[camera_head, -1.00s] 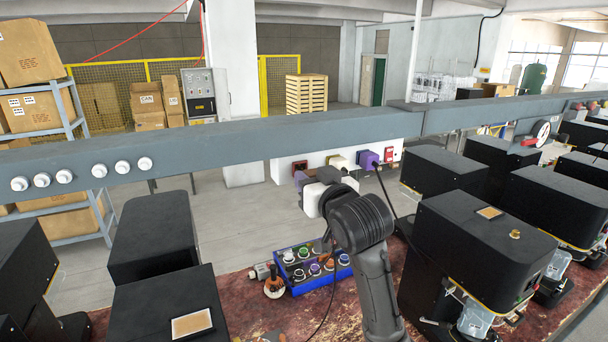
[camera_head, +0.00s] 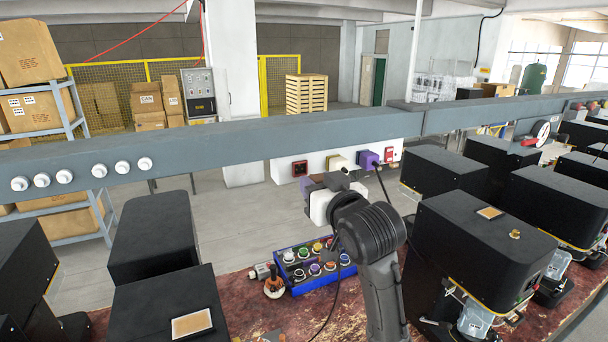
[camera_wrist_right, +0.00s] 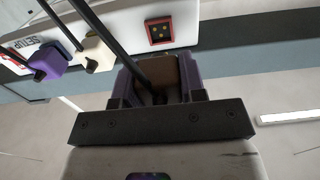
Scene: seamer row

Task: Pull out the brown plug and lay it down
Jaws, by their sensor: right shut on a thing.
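My right gripper (camera_wrist_right: 158,80) has purple fingers and is shut on the brown plug (camera_wrist_right: 168,72), which shows between them in the right wrist view. A dark cable runs from the plug. The dark red socket (camera_wrist_right: 160,30) is open and empty in front of the gripper, and the plug is clear of it. In the head view the right gripper (camera_head: 325,182) hangs below the socket strip, to the right of the empty socket (camera_head: 300,168). The plug is mostly hidden there. My left gripper is not in view.
A white plug (camera_head: 338,162) and a purple plug (camera_head: 368,159) sit in the white strip (camera_head: 320,162). Their cables hang close to my gripper. A blue button box (camera_head: 322,280) stands on the red-brown bench (camera_head: 240,292). Black machines (camera_head: 470,240) stand on the right.

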